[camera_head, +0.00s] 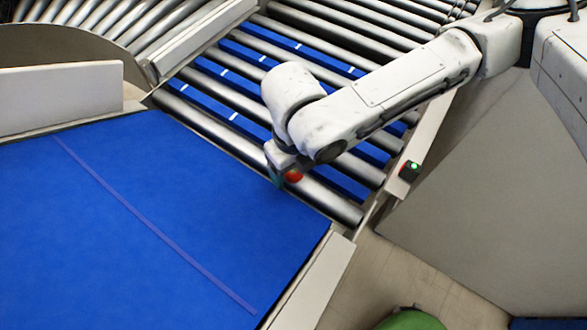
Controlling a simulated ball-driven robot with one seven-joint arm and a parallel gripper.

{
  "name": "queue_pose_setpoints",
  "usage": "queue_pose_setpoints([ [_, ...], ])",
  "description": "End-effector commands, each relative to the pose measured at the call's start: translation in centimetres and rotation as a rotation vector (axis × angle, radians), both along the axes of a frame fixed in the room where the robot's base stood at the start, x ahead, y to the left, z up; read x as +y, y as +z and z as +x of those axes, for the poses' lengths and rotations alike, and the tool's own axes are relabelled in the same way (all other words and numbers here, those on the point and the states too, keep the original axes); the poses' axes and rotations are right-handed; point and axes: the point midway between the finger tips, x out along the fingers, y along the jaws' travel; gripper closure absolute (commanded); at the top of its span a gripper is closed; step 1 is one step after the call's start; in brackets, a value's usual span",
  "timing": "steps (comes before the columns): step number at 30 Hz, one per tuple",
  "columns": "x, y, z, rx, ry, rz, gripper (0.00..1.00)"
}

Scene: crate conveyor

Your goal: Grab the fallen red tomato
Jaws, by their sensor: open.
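The red tomato (293,175) lies at the end of the roller conveyor, close to the edge of the blue belt. It shows only in part, just below and right of the end of my arm. My gripper (279,179) reaches down right beside it, and the wrist hides part of the fingers. The gripper is open. I cannot tell whether the tomato is between the fingers or only next to them.
The blue belt (120,230) fills the lower left and is empty. Metal rollers (220,118) with blue strips run up behind my arm. A side rail (318,285) borders the belt. A green round object (410,320) is at the bottom on the tiled floor.

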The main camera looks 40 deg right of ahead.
Motion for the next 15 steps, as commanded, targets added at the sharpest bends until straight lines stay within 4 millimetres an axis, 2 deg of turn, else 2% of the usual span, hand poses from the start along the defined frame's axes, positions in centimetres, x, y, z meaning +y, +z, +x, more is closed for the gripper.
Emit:
queue_pose_setpoints([
  [6, 0.02, -0.09, 0.01, -0.001, 0.000, 0.000, 0.26],
  [15, 0.02, -0.06, 0.01, -0.001, 0.000, 0.001, 0.53],
])
